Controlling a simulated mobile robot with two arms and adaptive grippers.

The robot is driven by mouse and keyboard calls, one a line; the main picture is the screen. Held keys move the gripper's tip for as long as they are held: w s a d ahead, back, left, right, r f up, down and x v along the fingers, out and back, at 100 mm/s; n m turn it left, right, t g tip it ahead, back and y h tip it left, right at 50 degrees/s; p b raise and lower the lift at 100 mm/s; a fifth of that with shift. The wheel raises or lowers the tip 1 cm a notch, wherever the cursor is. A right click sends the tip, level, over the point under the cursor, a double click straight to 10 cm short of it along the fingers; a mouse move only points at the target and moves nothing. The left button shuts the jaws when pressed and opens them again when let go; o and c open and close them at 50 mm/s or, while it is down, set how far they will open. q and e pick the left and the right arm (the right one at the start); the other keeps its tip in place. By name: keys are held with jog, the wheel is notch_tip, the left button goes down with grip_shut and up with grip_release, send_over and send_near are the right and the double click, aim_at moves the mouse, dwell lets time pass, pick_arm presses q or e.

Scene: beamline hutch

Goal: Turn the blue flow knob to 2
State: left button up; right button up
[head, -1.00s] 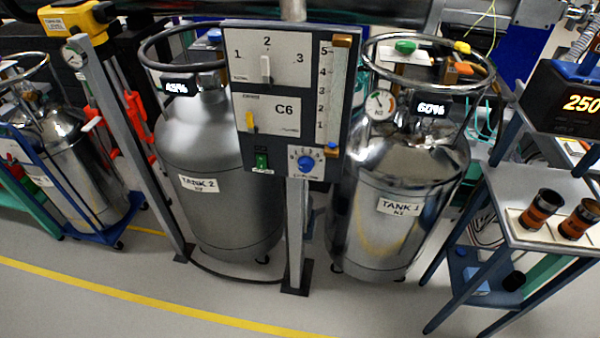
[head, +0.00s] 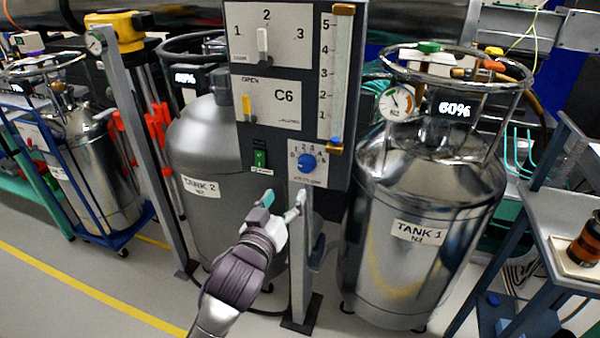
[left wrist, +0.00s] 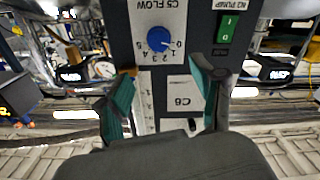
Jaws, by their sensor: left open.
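The blue flow knob (head: 307,161) sits on a white plate low on the right of the dark grey panel (head: 283,187). The knob shows upside down in the left wrist view (left wrist: 158,38), with the label C5 FLOW and a scale from 0 to 5. Its white pointer mark appears to point at or close to 0. My left gripper (head: 285,200) is open and empty, just below the knob and apart from it. Its two green-padded fingers show spread in the left wrist view (left wrist: 165,92). My right gripper is out of view.
A green pump switch (head: 260,158) is left of the knob. A flow tube (head: 339,70) and yellow lever (head: 247,107) are above. Tank 1 (head: 415,265) stands right of the panel post, Tank 2 (head: 205,225) left. A side table (head: 575,215) is far right.

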aim_at(304, 166)
pick_arm(q)
jog(key=x, duration=1.2)
jog(key=shift+w+d+f, duration=0.1)
jog(key=shift+w+d, duration=0.05)
jog(key=c, duration=1.1)
